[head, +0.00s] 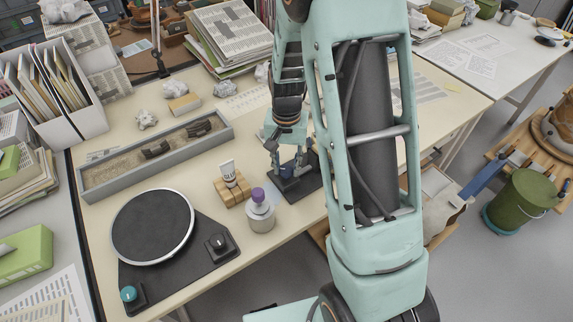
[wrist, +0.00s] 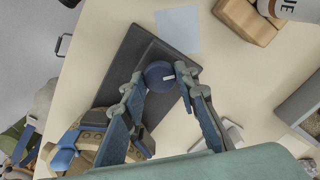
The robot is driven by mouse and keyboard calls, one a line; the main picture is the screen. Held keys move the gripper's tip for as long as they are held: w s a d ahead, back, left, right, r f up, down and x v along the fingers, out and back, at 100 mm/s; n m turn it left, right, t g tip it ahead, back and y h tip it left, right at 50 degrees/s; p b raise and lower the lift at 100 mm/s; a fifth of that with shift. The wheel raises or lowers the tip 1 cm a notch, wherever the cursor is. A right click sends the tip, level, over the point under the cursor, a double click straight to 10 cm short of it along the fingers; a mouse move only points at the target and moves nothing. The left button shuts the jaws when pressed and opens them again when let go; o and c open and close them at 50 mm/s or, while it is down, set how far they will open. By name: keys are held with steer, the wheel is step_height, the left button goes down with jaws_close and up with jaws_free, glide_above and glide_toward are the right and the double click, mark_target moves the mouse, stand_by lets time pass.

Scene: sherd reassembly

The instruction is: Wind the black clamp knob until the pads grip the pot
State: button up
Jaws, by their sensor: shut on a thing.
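The knob stands over the clamp's dark base plate (wrist: 127,62). A tan and blue banded rounded body (wrist: 88,140), seemingly the pot, shows at lower left, partly behind my left finger. The contact between pads and pot is hidden. In the head view my gripper (head: 286,170) points down at the clamp base (head: 303,190), and my arm blocks much of the right side.
A small wooden block with a tube (head: 228,174) and a purple-capped bottle (head: 261,213) stand just left of the clamp. A round turntable (head: 153,228) and a long sand tray (head: 128,184) lie further left. The table's front edge is close to the clamp.

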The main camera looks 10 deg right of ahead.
mark_target(287, 169)
steer(key=shift+m, duration=0.9)
steer(key=o, duration=1.1)
steer(key=shift+o, duration=0.2)
steer(key=shift+r, duration=0.1)
step_height(287, 169, up, 12)
